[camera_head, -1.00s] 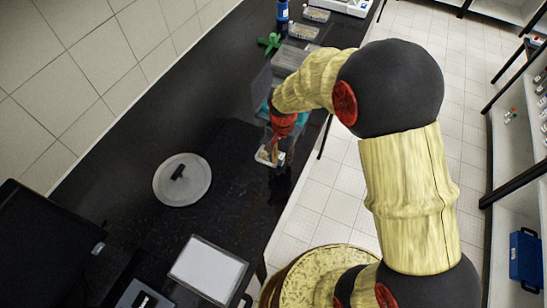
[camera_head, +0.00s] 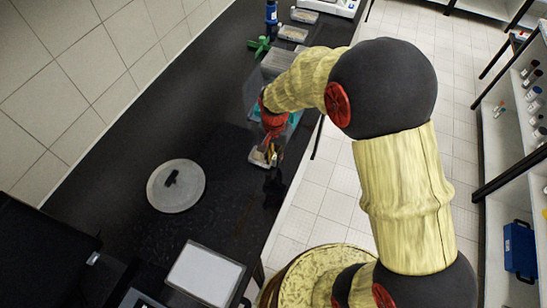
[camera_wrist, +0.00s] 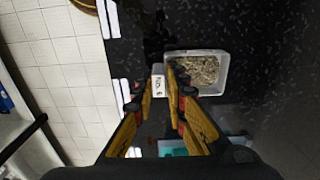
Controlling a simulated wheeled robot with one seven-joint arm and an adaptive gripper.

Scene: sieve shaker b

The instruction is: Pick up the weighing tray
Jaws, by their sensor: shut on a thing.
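The weighing tray is a small pale rectangular tray (camera_wrist: 222,76) filled with grainy brown-grey material. In the wrist view it lies just beyond my fingertips, right of centre. My gripper (camera_wrist: 160,80) is shut on its near end, where a small white labelled tab (camera_wrist: 158,86) shows between the fingers. In the head view the tray (camera_head: 258,157) shows at the black bench's right edge, partly hidden by my gripper (camera_head: 271,150). I cannot tell whether it touches the bench or is slightly raised.
A round grey lid with a black handle (camera_head: 188,197) lies left on the black bench (camera_head: 120,155). Behind my gripper are a clear box (camera_head: 277,62), a green star-shaped knob (camera_head: 258,46), a blue bottle (camera_head: 271,12) and similar small trays (camera_head: 293,33). A flat pale panel (camera_head: 205,273) is in front.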

